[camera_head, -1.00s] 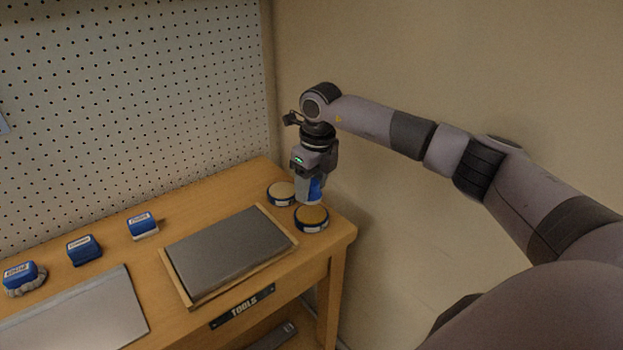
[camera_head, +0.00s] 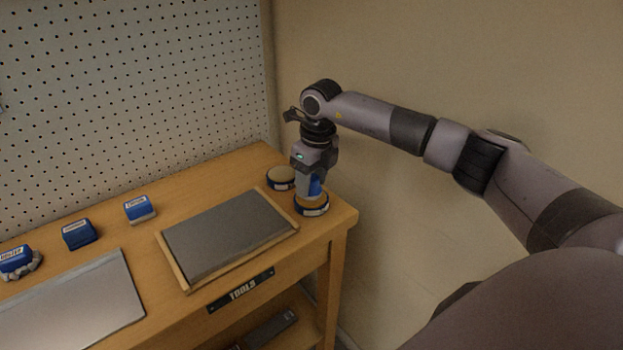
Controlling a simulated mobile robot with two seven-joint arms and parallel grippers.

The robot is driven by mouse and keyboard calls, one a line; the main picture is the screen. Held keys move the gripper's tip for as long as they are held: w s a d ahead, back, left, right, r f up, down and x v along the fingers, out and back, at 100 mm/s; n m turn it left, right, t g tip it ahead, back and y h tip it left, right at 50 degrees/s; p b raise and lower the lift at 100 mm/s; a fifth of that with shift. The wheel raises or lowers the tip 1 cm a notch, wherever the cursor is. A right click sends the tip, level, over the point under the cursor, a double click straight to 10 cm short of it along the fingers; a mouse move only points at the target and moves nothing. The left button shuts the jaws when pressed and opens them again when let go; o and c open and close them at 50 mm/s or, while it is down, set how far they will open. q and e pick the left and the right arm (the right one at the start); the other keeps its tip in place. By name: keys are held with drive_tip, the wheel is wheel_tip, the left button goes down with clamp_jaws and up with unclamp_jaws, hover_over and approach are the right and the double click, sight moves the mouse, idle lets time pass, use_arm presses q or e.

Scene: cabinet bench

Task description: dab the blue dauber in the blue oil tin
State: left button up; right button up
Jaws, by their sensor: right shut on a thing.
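My right gripper (camera_head: 310,189) points down at the bench's right end, shut on the blue dauber (camera_head: 316,187), whose blue side shows beside the finger. The dauber's lower end is at the nearer round tin (camera_head: 311,209), which has a tan top and a blue side with a pale label. The dauber overlaps the tin's top in the camera_head view; I cannot tell whether they touch. A second similar tin (camera_head: 281,177) stands behind and to the left, clear of the gripper. The tins' labels are too small to read. My left gripper is not in view.
A grey panel in a wooden frame (camera_head: 229,234) lies left of the tins. Several blue labelled blocks (camera_head: 140,208) stand farther left, near a pale metal plate (camera_head: 72,305). A pegboard (camera_head: 130,90) rises behind the bench, and a wall is on the right.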

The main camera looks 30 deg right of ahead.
sight(312, 177)
drive_tip(key=shift+f, duration=0.6)
idle(1.3)
wheel_tip(312, 177, up, 5)
drive_tip(key=p, duration=0.3)
drive_tip(key=shift+r, duration=0.1)
drive_tip(key=shift+r+p, duration=0.35)
drive_tip(key=shift+r, duration=0.6)
drive_tip(key=shift+s+a+n, duration=0.25)
drive_tip(key=shift+a+n, duration=0.2)
drive_tip(key=shift+n, duration=0.35)
drive_tip(key=s+a+n+g, duration=0.1)
drive_tip(key=s+a+n, duration=0.5)
drive_tip(key=n, duration=0.9)
drive_tip(key=s+a+n+g, duration=0.1)
drive_tip(key=s+a+n, duration=0.5)
drive_tip(key=n, duration=1)
drive_tip(key=shift+s+a+f+g, duration=0.2)
drive_tip(key=shift+s+f+g, duration=0.15)
drive_tip(key=shift+s, duration=0.35)
